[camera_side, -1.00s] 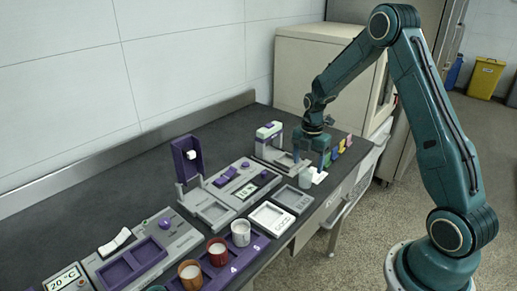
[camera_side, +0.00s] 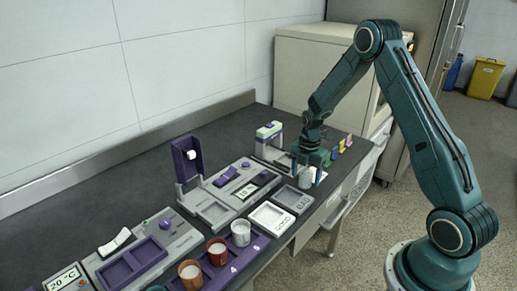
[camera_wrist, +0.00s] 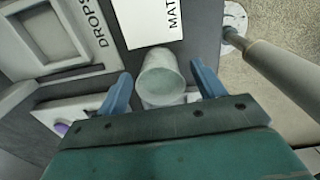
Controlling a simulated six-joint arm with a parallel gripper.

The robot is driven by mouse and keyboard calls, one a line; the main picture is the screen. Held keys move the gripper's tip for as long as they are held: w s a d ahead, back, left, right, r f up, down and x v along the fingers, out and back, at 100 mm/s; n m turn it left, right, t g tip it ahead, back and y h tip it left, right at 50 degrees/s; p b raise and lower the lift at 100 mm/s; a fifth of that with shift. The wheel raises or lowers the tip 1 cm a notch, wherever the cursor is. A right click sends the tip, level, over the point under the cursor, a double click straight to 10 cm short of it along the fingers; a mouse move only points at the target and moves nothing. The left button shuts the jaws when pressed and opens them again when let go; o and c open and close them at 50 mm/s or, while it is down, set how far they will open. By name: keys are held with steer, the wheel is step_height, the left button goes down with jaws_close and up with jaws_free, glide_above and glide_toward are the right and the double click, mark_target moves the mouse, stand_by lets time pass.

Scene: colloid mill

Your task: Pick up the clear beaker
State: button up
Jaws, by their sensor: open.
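The clear beaker (camera_wrist: 161,82) stands upright between the two blue fingers of my gripper (camera_wrist: 160,74) in the wrist view. The fingers are apart, with a visible gap on each side of the beaker. In the side view the beaker (camera_side: 306,179) is a small pale cup near the table's front edge, and my gripper (camera_side: 311,165) is low over it, partly covering it. My gripper is open and holds nothing.
A white card marked "MAT" (camera_wrist: 147,22) lies just beyond the beaker. A grey tray labelled "DROPS" (camera_wrist: 48,38) is to the left. Coloured blocks (camera_side: 342,148) stand behind my gripper. Several cups (camera_side: 217,251) sit in a purple rack at the front.

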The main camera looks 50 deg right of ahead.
stand_by(0.3)
steer(key=c, duration=1.1)
step_height(320, 180, up, 20)
stand_by(0.7)
